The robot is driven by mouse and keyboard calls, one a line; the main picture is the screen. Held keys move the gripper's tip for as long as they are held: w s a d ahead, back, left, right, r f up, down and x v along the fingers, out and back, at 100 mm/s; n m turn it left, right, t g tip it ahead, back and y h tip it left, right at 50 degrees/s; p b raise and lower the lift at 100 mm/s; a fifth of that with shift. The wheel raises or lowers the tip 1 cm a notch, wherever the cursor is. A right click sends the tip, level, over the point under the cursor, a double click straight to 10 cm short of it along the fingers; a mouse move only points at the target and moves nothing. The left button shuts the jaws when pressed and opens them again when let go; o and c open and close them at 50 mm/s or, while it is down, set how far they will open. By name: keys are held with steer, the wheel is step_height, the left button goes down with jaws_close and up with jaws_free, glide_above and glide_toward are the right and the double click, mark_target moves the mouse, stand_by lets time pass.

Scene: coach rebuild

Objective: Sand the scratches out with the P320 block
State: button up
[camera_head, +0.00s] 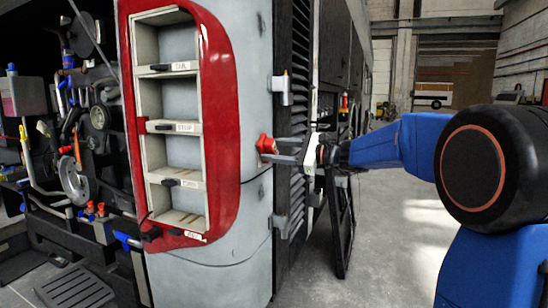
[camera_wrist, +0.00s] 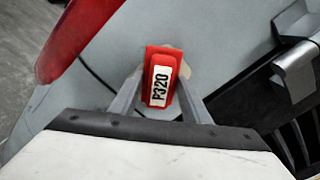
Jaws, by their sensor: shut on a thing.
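My gripper (camera_head: 284,151) is shut on the red P320 block (camera_head: 266,144), in front of the grey body panel (camera_head: 210,268) right of the red housing. In the wrist view the block (camera_wrist: 160,76) sits between the two fingers with its white P320 label facing the camera. Its far side faces the grey panel (camera_wrist: 215,35); I cannot tell whether it touches. Most of that patch is hidden behind the block, and I cannot make out individual scratches.
A red lamp housing (camera_head: 222,100) with several labelled compartments stands left of the block; its red edge (camera_wrist: 72,38) shows in the wrist view. Metal hinges (camera_head: 281,227) and black louvres (camera_head: 297,190) lie close right. Open engine parts (camera_head: 98,118) are far left. Floor at right is clear.

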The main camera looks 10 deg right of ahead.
mark_target(274, 142)
steer(key=shift+r, duration=2.35)
steer(key=shift+f, duration=0.1)
steer(key=shift+a+f, duration=0.1)
steer(key=shift+f, duration=1.95)
steer(key=shift+c, duration=0.4)
steer(key=shift+f, duration=3.45)
steer(key=v, duration=0.6)
steer(key=shift+s+d, duration=0.1)
steer(key=shift+d, duration=0.1)
